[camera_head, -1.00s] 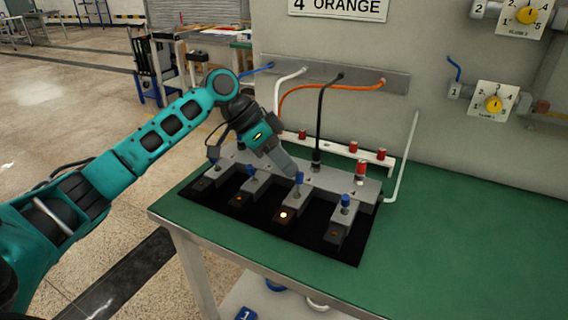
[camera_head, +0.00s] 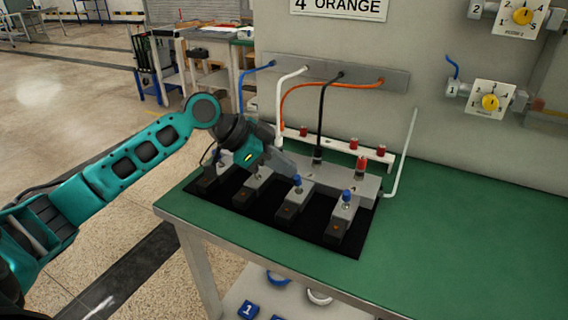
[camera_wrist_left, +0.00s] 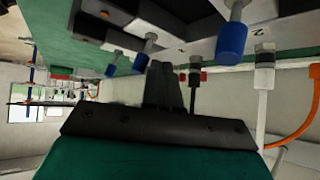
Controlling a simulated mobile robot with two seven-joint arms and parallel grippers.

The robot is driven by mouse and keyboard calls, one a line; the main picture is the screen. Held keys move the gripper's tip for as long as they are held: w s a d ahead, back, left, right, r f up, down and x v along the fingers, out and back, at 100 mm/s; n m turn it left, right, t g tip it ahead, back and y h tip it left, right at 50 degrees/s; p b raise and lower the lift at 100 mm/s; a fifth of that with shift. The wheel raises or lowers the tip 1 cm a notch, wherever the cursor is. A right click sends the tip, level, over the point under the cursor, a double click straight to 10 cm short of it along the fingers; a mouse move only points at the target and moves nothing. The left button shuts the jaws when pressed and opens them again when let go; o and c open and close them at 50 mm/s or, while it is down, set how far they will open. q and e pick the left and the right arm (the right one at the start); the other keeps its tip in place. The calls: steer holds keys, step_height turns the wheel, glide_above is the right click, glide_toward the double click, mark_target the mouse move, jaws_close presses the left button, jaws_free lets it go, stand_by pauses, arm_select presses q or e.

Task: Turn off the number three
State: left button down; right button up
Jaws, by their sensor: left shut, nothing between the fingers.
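A grey switch unit (camera_head: 320,178) with several protruding arms stands on a black mat (camera_head: 318,242) on the green bench. Each arm carries a blue-capped lever and a small lamp. The third lever from the left (camera_head: 297,181) has its lamp (camera_head: 290,212) dark. The rightmost lever (camera_head: 346,196) stands on its own arm. My left gripper (camera_head: 292,172) is shut and empty, close beside the third lever; I cannot tell whether it touches. In the left wrist view the shut fingers (camera_wrist_left: 164,85) sit among blue-capped levers (camera_wrist_left: 232,42). Numbers on the unit are unreadable in the head view.
Blue, white, black and orange cables (camera_head: 318,115) run from a wall strip down behind the unit. A white rail with red caps (camera_head: 354,145) is behind it. Yellow dials (camera_head: 490,102) are on the wall at right. The bench's right side (camera_head: 460,240) is clear.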

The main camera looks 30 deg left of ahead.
arm_select(q)
steer(key=shift+w, duration=0.2)
arm_select(e)
steer(key=shift+r, duration=0.1)
arm_select(q)
steer(key=shift+w+f, duration=0.35)
steer(key=shift+w, duration=0.15)
arm_select(e)
steer(key=shift+r, duration=0.15)
arm_select(q)
steer(key=shift+r+p, duration=0.15)
steer(key=shift+p, duration=0.15)
arm_select(e)
steer(key=shift+a+r, duration=0.1)
